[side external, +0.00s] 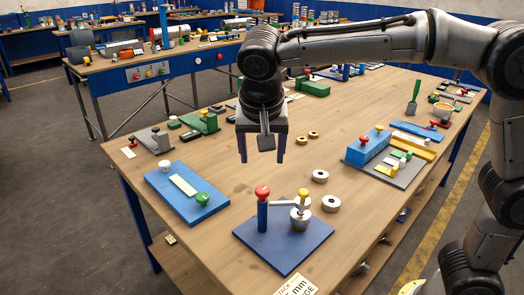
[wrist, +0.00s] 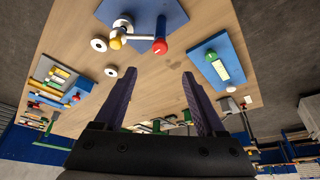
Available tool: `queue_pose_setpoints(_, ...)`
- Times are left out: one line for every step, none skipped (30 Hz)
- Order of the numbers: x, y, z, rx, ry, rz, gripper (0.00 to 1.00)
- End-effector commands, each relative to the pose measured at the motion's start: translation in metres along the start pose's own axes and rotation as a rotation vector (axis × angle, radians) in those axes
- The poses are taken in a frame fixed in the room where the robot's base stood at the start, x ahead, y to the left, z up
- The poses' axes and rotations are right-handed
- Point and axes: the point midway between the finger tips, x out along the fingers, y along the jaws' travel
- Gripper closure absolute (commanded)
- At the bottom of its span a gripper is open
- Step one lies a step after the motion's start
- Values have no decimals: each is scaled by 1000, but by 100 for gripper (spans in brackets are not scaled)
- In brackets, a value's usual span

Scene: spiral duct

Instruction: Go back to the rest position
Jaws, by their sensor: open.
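My gripper (side external: 263,150) hangs over the wooden table (side external: 240,185), fingers pointing down, in the middle of the side external view. Its two dark fingers are apart with nothing between them. In the wrist view my gripper (wrist: 160,85) also shows open, with bare table between and beyond the fingers. It touches nothing that I can see.
In front stands a blue plate (side external: 283,250) with a red-topped post and a yellow-topped part. A blue block (side external: 187,205) with a green knob lies left. White rings (side external: 320,176) lie right of the gripper. A blue fixture (side external: 368,146) stands further right. Behind is another workbench (side external: 170,65).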

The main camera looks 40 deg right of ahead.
Motion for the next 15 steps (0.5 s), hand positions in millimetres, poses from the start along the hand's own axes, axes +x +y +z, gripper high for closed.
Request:
queue_pose_setpoints(-2,0,0,-1,0,0,28)
queue_pose_setpoints(-3,0,0,-1,0,0,28)
queue_pose_setpoints(-4,0,0,-1,0,0,28)
queue_pose_setpoints(-4,0,0,-1,0,0,28)
queue_pose_setpoints(-4,0,0,-1,0,0,28)
queue_pose_setpoints(-4,0,0,-1,0,0,28)
queue_pose_setpoints(-4,0,0,-1,0,0,28)
queue_pose_setpoints(-4,0,0,-1,0,0,28)
queue_pose_setpoints(-4,0,0,-1,0,0,28)
queue_pose_setpoints(-4,0,0,0,0,0,28)
queue_pose_setpoints(-3,0,0,0,0,1,28)
queue_pose_setpoints(-3,1,-2,5,0,2,28)
queue_pose_setpoints(-3,3,-4,13,1,2,28)
queue_pose_setpoints(-5,6,-9,26,4,-2,28)
queue_pose_setpoints(-11,12,-17,49,10,-15,28)
